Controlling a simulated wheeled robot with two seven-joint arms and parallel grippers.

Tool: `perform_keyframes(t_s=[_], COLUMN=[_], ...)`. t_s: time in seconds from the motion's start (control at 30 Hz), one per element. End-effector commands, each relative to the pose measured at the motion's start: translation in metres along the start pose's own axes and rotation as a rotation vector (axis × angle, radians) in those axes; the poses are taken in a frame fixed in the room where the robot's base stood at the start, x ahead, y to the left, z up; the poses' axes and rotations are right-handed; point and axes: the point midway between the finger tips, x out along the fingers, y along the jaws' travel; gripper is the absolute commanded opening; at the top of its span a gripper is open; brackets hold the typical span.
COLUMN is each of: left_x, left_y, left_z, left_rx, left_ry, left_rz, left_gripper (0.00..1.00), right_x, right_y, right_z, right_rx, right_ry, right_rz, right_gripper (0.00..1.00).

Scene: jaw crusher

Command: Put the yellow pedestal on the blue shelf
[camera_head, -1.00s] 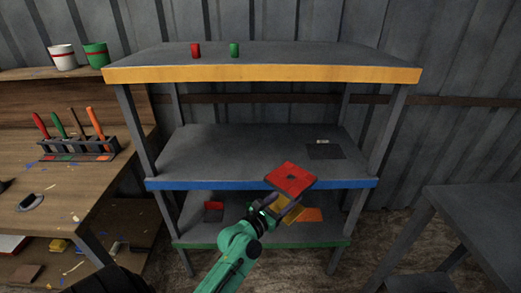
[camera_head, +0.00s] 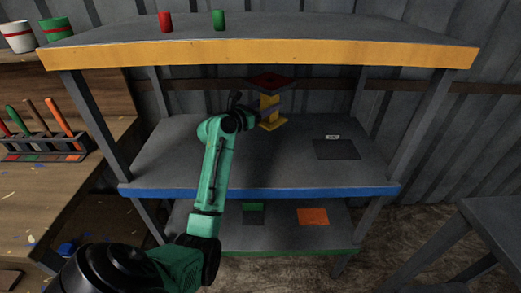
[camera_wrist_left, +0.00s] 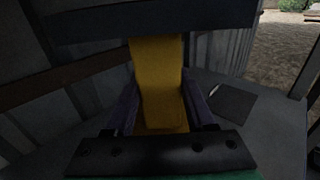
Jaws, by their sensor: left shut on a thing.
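The yellow pedestal (camera_head: 270,103) is upright, with a yellow base and a dark red square top (camera_head: 270,82). It stands over the rear middle of the blue-edged shelf (camera_head: 205,191); I cannot tell if its base touches the surface. My left gripper (camera_head: 265,110) reaches in from the front and is shut on the pedestal's column. In the left wrist view the yellow column (camera_wrist_left: 158,85) lies between the two purple fingers, and the top's dark underside spans the upper part. My right gripper is not in view.
A dark square plate (camera_head: 337,149) lies on the shelf's right. The yellow-edged shelf (camera_head: 270,54) is overhead, bearing red (camera_head: 165,22) and green (camera_head: 219,20) cylinders. Posts (camera_head: 92,125) flank the opening. The green-edged shelf (camera_head: 290,252) below bears an orange square (camera_head: 312,217). The blue shelf's front right is clear.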

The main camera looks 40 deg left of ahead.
Motion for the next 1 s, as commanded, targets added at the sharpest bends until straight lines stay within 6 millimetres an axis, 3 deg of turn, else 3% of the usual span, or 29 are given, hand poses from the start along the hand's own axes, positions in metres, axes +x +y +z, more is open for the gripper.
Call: perform_keyframes(t_s=[0.07,0.3,0.6,0.97,1.0], left_x=[0.000,0.000,0.000,0.000,0.000], left_y=[0.000,0.000,0.001,0.000,0.000], left_z=[-0.011,-0.052,-0.105,-0.110,-0.112], left_rx=[0.003,0.000,0.001,0.002,0.001], left_ry=[-0.008,-0.005,-0.005,-0.008,-0.003], left_rz=[0.001,0.001,0.002,0.001,0.000], left_gripper=[0.00,0.00,0.00,0.00,0.66], right_x=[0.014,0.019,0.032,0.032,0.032], right_y=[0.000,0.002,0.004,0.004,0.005], right_z=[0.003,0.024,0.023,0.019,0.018], right_rx=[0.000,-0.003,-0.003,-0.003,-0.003], right_ry=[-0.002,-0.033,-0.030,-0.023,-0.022], right_rz=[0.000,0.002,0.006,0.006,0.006], right_gripper=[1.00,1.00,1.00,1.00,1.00])
